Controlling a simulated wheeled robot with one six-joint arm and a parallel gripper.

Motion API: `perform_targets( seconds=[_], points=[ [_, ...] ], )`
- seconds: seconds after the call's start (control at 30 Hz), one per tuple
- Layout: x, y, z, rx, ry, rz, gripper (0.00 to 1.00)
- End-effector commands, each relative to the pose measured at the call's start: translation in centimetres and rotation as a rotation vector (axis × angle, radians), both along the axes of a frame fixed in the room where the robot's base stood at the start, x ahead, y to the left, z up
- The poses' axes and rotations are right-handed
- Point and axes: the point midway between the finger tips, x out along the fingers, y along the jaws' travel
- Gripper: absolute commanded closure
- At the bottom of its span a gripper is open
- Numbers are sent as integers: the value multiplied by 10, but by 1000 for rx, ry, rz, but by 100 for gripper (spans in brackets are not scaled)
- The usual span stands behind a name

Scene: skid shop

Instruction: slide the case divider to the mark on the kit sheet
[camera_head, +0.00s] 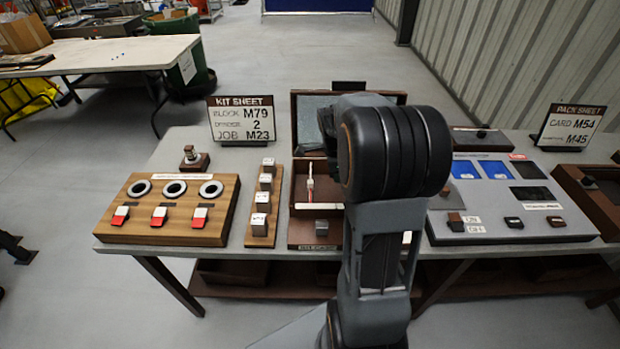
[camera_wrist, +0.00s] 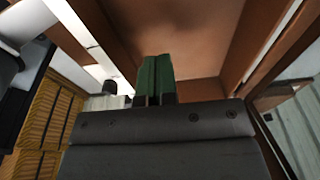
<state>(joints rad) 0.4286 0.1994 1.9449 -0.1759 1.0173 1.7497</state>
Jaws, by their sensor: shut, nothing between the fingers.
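The kit sheet (camera_head: 240,119) stands upright at the back of the bench; its second line, for the divider, appears to read 2. The open brown case (camera_head: 303,212) sits below and right of it, its right part hidden by my arm. A thin white-and-red piece lies in the case's left part. I cannot make out the divider for certain; it may be hidden behind my arm. My gripper is hidden in the head view. In the wrist view my gripper (camera_wrist: 156,62) shows green fingers together, empty, against brown surfaces that look like the case's inside.
A wooden board (camera_head: 165,225) with three rings and red-white switches is at left, beside a narrow rack (camera_head: 262,230) of blocks. A grey panel (camera_head: 480,230) with blue screens and the pack sheet (camera_head: 570,125) are at right. Bench space is tight around the case.

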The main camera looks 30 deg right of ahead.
Motion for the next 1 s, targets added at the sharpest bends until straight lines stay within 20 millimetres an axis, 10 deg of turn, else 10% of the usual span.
perform_targets(
  seconds=[1.0],
  points=[
    [-16,-28,0,0,0,-1,100]
  ],
)
